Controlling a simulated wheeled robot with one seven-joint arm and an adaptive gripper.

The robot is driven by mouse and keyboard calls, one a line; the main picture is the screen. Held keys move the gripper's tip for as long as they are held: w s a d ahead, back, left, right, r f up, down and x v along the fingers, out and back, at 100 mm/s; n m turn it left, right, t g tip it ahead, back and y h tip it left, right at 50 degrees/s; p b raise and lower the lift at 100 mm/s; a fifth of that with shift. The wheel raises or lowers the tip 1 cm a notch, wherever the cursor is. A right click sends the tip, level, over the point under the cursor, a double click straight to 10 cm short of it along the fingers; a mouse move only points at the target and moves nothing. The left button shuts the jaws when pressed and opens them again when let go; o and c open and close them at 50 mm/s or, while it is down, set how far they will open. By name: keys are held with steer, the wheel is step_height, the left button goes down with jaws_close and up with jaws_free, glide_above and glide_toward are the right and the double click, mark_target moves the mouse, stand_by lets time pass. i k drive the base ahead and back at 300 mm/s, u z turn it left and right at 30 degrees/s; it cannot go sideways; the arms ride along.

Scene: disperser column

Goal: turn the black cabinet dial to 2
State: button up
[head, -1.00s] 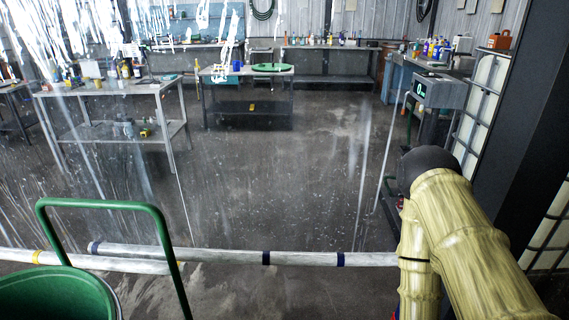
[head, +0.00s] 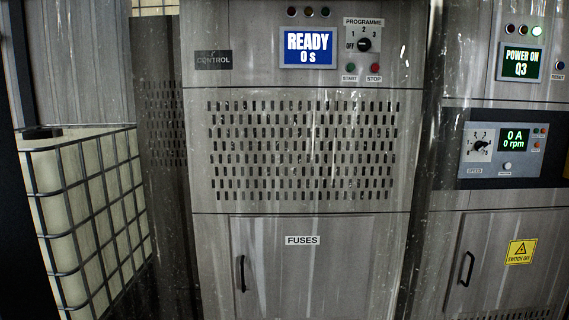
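A black dial (head: 364,45) sits on the upper right of a grey metal cabinet, under a PROGRAMME label. The marks OFF, 1, 2 and 3 stand around it; which mark it points at is too small to tell surely. A second black dial (head: 480,147), labelled SPEED, is on the panel of the right-hand cabinet, with numbers around it. My gripper is not in view.
Left of the PROGRAMME dial a blue display (head: 309,48) reads READY 0 s. Below the dial are a green START button (head: 350,68) and a red STOP button (head: 375,68). A caged white tank (head: 90,210) stands at the left. Cabinet doors below are shut.

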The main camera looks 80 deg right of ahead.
mark_target(364, 44)
steer(key=z, duration=2.85)
